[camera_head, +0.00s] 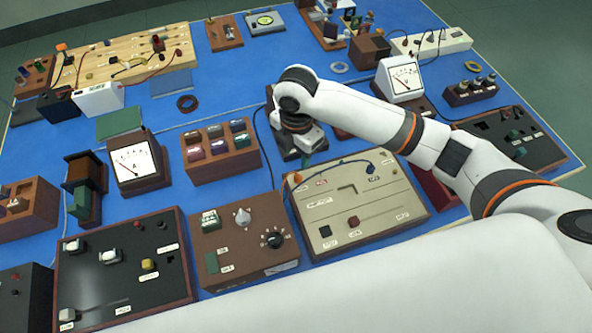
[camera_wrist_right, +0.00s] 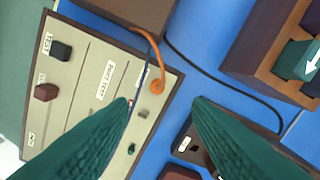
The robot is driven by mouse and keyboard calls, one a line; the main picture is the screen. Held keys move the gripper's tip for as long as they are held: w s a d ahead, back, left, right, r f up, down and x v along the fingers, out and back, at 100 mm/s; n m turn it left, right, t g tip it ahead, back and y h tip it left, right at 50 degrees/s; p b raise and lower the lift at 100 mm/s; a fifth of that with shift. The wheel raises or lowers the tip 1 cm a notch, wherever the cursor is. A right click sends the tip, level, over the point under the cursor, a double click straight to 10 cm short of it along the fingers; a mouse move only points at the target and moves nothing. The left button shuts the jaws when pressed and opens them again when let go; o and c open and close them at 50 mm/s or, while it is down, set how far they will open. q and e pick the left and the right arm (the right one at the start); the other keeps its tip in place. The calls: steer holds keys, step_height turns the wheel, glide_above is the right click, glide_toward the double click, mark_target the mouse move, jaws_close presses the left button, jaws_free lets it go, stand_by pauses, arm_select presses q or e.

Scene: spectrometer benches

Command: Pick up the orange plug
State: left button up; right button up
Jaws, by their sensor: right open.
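The orange plug (camera_wrist_right: 157,86) sits at a corner of the beige panel (camera_wrist_right: 85,75) in the right wrist view, with an orange lead curving up from it. In the head view the plug (camera_head: 298,178) is a small orange spot at the panel's upper left corner. My right gripper (camera_wrist_right: 161,103) is open and empty. Its two green fingers point toward the plug, which shows between and just beyond the tips. In the head view the right gripper (camera_head: 306,160) hangs above that corner, its fingers partly hidden. My left gripper is not in view.
A brown box with a black dial (camera_head: 247,240) stands left of the panel. A brown rack of labelled blocks (camera_head: 220,152) stands farther back. A dark cable (camera_wrist_right: 225,80) crosses the blue mat beside the plug. Bare blue mat (camera_head: 230,100) lies farther back.

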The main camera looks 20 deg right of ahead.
mark_target(298, 176)
step_height(298, 176, down, 4)
steer(key=shift+r, duration=0.1)
steer(key=shift+w+f+p, duration=0.15)
steer(key=shift+f+p, duration=0.15)
steer(key=f, duration=0.2)
steer(key=s+f+p, duration=0.1)
steer(key=f, duration=0.1)
steer(key=shift+d, duration=0.15)
steer(key=shift+w+f, duration=0.25)
steer(key=shift+f, duration=0.25)
jaws_close()
